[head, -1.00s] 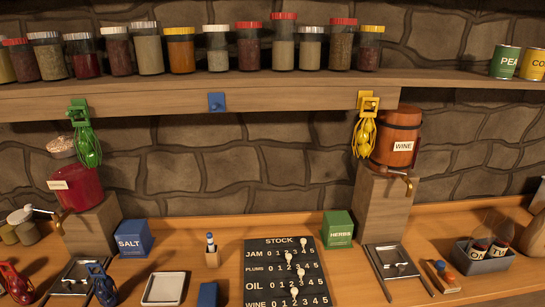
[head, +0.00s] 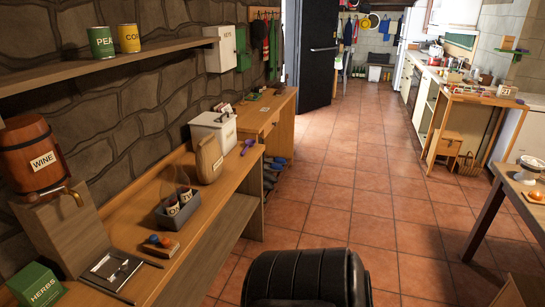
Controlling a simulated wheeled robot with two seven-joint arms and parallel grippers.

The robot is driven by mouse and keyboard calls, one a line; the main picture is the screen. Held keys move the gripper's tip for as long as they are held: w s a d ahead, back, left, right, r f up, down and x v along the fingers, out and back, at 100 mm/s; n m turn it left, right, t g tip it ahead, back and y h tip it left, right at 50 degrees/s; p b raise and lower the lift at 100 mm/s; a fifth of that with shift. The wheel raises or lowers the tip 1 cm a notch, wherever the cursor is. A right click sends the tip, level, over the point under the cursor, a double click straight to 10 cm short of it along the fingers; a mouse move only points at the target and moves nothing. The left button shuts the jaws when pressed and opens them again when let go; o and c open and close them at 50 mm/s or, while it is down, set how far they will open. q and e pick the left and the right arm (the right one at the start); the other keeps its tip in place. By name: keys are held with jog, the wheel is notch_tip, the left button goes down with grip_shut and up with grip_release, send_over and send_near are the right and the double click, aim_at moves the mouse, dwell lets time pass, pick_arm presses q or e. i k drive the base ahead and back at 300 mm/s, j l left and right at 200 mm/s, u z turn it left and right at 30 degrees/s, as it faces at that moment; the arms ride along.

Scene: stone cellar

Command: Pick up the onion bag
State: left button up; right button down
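I cannot make out an onion bag for certain in the head view. A tan, sack-like thing (head: 209,159) stands upright on the wooden counter (head: 128,225), in front of a white box. Its contents cannot be told. A small brown basket or bag (head: 467,164) sits on the floor by the far wooden table, too small to make out. Neither of my grippers is in view.
The counter runs along the left stone wall, with a wine barrel (head: 33,156), a grey caddy (head: 178,212) and a white box (head: 213,135). The tiled floor (head: 345,170) is open towards a dark door (head: 310,52). A table (head: 525,200) stands at right.

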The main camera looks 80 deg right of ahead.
aim_at(209, 159)
jog(key=z, duration=2)
jog(key=i+l+u, duration=0.2)
jog(key=u, duration=0.25)
jog(key=i+l+u, duration=0.2)
jog(key=l+u, duration=0.2)
jog(key=i+l+u, duration=0.1)
jog(key=l, duration=0.25)
jog(key=i+l, duration=0.2)
jog(key=l, duration=0.15)
jog(key=i+l+u, duration=0.15)
jog(key=l, duration=0.2)
jog(key=i+l, duration=0.1)
jog(key=l, duration=0.25)
jog(key=i+l+u, duration=0.15)
jog(key=l, duration=0.25)
jog(key=i+l, duration=0.1)
jog(key=l, duration=0.25)
jog(key=u, duration=0.05)
